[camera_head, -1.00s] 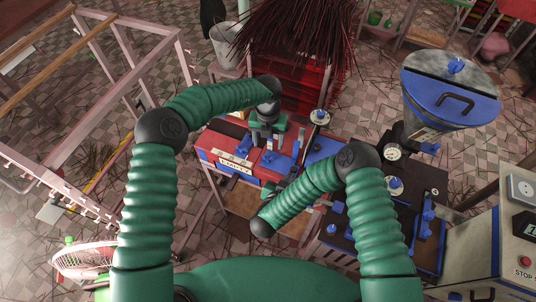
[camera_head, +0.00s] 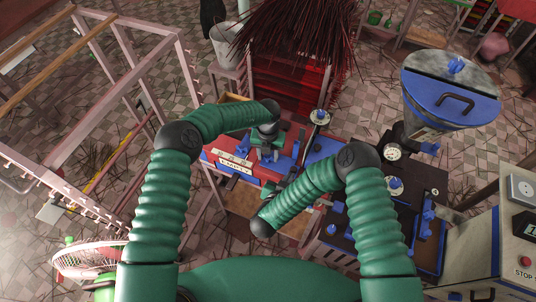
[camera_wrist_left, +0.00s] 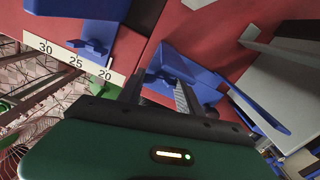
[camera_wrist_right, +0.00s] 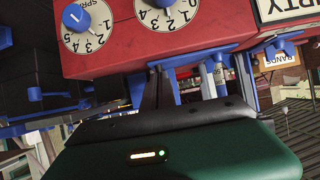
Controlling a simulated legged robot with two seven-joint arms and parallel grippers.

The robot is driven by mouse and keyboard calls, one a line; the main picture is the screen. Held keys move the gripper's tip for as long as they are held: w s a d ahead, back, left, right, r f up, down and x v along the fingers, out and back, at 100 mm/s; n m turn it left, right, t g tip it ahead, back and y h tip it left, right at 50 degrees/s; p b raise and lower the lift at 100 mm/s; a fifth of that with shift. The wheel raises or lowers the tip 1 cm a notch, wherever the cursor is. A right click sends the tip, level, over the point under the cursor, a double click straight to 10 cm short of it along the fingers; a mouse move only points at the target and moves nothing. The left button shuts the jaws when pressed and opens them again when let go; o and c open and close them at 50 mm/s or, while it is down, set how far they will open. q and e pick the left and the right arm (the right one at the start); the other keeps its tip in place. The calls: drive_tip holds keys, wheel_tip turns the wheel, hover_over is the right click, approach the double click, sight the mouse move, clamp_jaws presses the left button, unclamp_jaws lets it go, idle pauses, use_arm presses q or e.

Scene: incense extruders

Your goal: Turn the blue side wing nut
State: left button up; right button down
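In the left wrist view a blue wing nut (camera_wrist_left: 92,46) sits beside the white scale marked 30, 25, 20 on the red machine. A second blue part (camera_wrist_left: 178,68) lies at my left gripper (camera_wrist_left: 160,95). Its two dark fingers are apart, with that blue part behind and between them; contact cannot be told. In the head view my left gripper (camera_head: 266,150) is over the machine (camera_head: 285,163). My right gripper (camera_wrist_right: 157,90) is low in front of the machine's dial face; its fingers look close together, with nothing seen held.
Dials (camera_wrist_right: 162,14) and a blue knob (camera_wrist_right: 76,17) are on the machine front. A blue-lidded hopper (camera_head: 450,85) stands at the right. A pink rack (camera_head: 185,60) stands at the left, and incense sticks (camera_head: 295,35) are piled at the back.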

use_arm(q)
drive_tip(key=c, duration=0.6)
drive_tip(key=shift+o, duration=0.2)
drive_tip(key=shift+m, duration=0.9)
drive_tip(key=o, duration=1.4)
drive_tip(key=shift+r, duration=0.1)
wheel_tip(320, 180, up, 12)
drive_tip(key=shift+f, duration=0.15)
wheel_tip(320, 180, up, 12)
drive_tip(key=shift+w, duration=0.1)
